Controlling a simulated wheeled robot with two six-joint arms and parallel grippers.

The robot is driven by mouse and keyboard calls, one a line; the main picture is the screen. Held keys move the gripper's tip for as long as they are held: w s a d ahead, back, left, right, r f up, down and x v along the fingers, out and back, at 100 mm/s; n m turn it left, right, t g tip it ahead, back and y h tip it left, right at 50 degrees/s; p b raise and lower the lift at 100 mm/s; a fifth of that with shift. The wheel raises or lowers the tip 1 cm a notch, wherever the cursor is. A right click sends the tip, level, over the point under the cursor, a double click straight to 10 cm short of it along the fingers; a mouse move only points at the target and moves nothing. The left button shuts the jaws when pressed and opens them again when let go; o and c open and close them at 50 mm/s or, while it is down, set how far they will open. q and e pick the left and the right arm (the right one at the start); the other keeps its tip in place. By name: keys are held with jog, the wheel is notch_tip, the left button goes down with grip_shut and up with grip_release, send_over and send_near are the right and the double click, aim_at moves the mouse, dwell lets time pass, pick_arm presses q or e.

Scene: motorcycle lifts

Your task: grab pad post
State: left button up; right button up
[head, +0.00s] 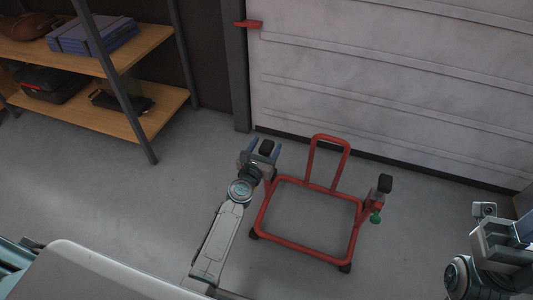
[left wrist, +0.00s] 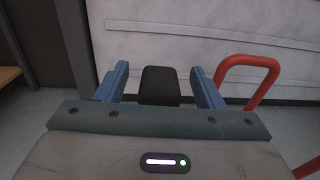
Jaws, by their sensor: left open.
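A red tubular motorcycle stand (head: 308,247) stands on the floor, with a hoop (head: 331,138) at its back and a post on each side. The left post has a black pad (head: 266,147) on top; the right post carries another black pad (head: 385,183) and a green knob (head: 376,217). My left gripper (head: 261,153) is open at the left pad. In the left wrist view the black pad (left wrist: 160,86) shows between the two blue fingers (left wrist: 158,75), with a gap on each side. My right gripper (head: 512,232) is at the right edge, partly cut off.
A shelf unit (head: 160,97) with blue boxes (head: 92,36) and dark cases stands at the upper left. A pale panelled door (head: 400,75) closes off the back, behind the hoop. The grey floor around the stand is clear.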

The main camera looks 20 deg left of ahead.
pick_arm(q)
jog(key=shift+w, duration=0.45)
jog(key=shift+c, duration=0.2)
jog(key=c, duration=1.1)
jog(key=shift+r, duration=0.1)
